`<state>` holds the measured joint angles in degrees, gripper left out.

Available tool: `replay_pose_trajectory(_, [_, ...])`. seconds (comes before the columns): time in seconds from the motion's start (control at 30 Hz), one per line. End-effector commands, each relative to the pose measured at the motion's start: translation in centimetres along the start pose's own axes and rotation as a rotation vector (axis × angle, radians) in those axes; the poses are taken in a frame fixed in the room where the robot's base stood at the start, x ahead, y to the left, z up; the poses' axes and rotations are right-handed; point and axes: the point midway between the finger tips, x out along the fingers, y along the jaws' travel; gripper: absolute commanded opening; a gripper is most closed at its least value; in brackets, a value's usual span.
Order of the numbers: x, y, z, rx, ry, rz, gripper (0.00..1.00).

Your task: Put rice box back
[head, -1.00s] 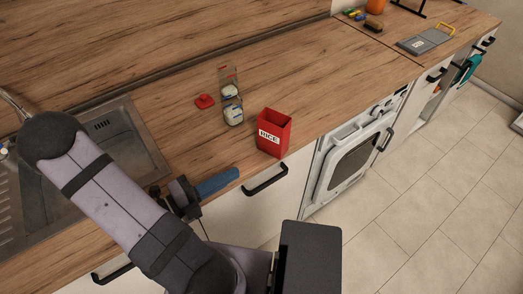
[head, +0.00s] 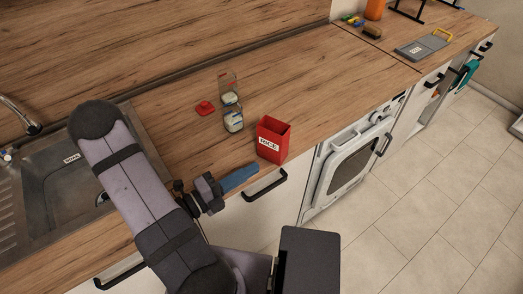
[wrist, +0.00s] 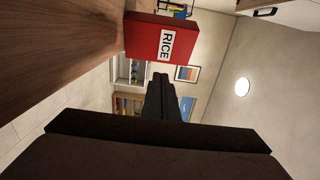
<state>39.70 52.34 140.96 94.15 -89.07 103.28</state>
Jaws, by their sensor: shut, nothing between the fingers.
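The red rice box (head: 273,141), open at the top with a white RICE label, stands upright on the wooden counter near its front edge. It also shows in the wrist view (wrist: 147,42), sideways at the top, beyond the fingers. My gripper (head: 256,168) is at the counter's front edge, just left of and in front of the box. Its blue fingers are shut and point towards the box, with nothing held. The fingers look dark in the wrist view (wrist: 160,80). A small gap seems to separate them from the box; contact cannot be told for certain.
Glass jars (head: 233,121) and a red lid (head: 204,108) are left of the box. The sink (head: 62,178) is at the left. An oven (head: 345,165) and drawer handles are below the counter. A grey board (head: 422,46) lies far right. The counter right of the box is clear.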

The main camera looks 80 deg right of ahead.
Motion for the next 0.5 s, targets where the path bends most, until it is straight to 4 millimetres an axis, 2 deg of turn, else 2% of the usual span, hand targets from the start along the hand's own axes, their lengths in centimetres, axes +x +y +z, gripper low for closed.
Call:
replay_pose_trajectory(0.27, [3.7, -0.2, -0.2, -0.001, 0.006, 0.001, 0.00])
replay_pose_trajectory(0.5, [5.8, -0.2, 1.9, 0.001, 0.001, 0.001, 0.00])
